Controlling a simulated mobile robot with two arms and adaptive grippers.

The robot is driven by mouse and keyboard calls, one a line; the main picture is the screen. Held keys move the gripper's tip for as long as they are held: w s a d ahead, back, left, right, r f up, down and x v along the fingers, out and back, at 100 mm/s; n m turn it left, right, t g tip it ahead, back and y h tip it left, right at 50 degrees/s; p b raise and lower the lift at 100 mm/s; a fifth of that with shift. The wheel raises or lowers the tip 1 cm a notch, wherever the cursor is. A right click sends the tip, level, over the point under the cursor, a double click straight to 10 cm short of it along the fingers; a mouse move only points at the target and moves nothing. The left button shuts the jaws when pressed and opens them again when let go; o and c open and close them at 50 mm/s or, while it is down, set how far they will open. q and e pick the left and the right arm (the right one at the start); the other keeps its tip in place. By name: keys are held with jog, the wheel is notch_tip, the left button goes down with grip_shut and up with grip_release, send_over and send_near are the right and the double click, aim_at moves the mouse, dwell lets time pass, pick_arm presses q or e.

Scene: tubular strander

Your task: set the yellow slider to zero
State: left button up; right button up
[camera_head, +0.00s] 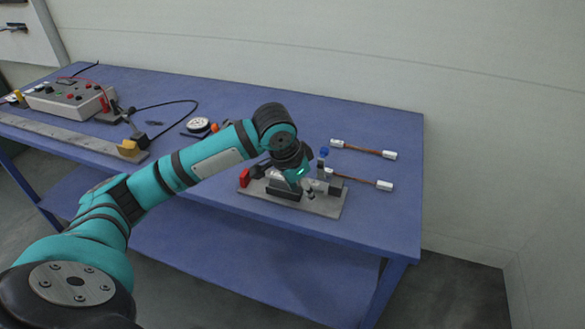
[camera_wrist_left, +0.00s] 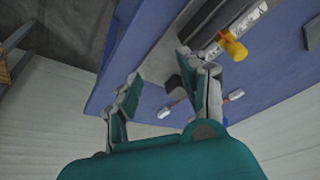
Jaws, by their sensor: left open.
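In the left wrist view a yellow knob-like piece (camera_wrist_left: 232,47) sits beside a pale strip with markings (camera_wrist_left: 245,20) and a dark bar. In the head view a yellow block (camera_head: 128,148) stands at the near end of a long grey rail (camera_head: 70,131); I cannot tell whether it is the same piece. My left gripper (camera_wrist_left: 165,85) is open with nothing between its fingers; the yellow piece lies just beyond its right finger, apart as far as I can tell. In the head view my left gripper (camera_head: 300,178) is over a grey-plated fixture (camera_head: 318,203) and hides part of it.
The fixture has a red part (camera_head: 244,178) and a blue knob (camera_head: 324,152). Two cables with white ends (camera_head: 363,149) lie to its right. A round gauge (camera_head: 199,125) and a control box (camera_head: 68,97) are to the left. The blue table's (camera_head: 398,220) right front corner is clear.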

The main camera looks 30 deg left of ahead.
pick_arm(q)
jog(key=w+a+r+n, duration=0.2)
jog(key=a+r+n, duration=0.1)
jog(key=a+r, duration=0.75)
jog(key=x, duration=0.5)
jog(key=p+x, duration=0.1)
jog(key=x, duration=0.9)
jog(key=shift+w+d, duration=0.2)
jog(key=shift+w, duration=0.2)
jog(key=shift+w+f+p, duration=0.2)
jog(key=shift+f+p, duration=0.1)
jog(key=shift+f, duration=0.25)
jog(key=shift+c, duration=0.8)
grip_shut()
